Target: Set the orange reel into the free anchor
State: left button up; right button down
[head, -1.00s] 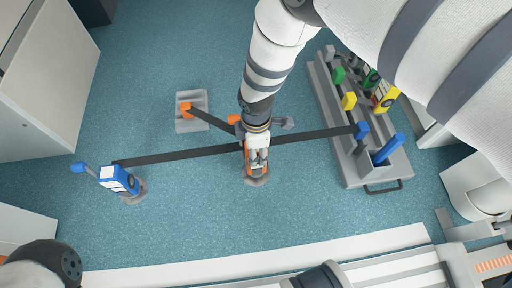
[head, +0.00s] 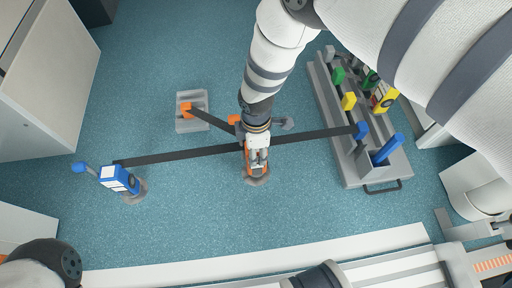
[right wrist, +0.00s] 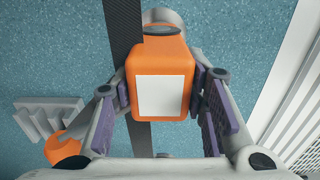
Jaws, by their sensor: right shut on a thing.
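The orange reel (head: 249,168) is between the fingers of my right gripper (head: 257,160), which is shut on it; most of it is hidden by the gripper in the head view. In the right wrist view the reel (right wrist: 160,48) shows a white label, with a finger pressed to each side. A round grey floor anchor (head: 257,182) shows directly under and in front of the reel. I cannot tell whether the reel is seated in it. A dark strap runs from the reel to an orange end piece (head: 185,107) on a grey floor plate (head: 193,125). My left gripper is not in view.
A blue reel (head: 119,179) stands at another round anchor (head: 137,194) on the left. A long black strap (head: 190,154) crosses from it, past my right gripper, to a grey rack (head: 347,168) of coloured parts. Open blue floor (head: 200,225) lies in front.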

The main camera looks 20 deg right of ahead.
jog(key=shift+f, duration=0.1)
dwell(0.3)
jog(key=shift+f+b, duration=0.3)
jog(key=shift+f, duration=0.05)
jog(key=shift+f+b, duration=0.5)
jog(key=shift+f, duration=0.05)
jog(key=c, duration=0.9)
grip_release()
notch_tip(320, 180, up, 12)
jog(key=shift+r, duration=0.1)
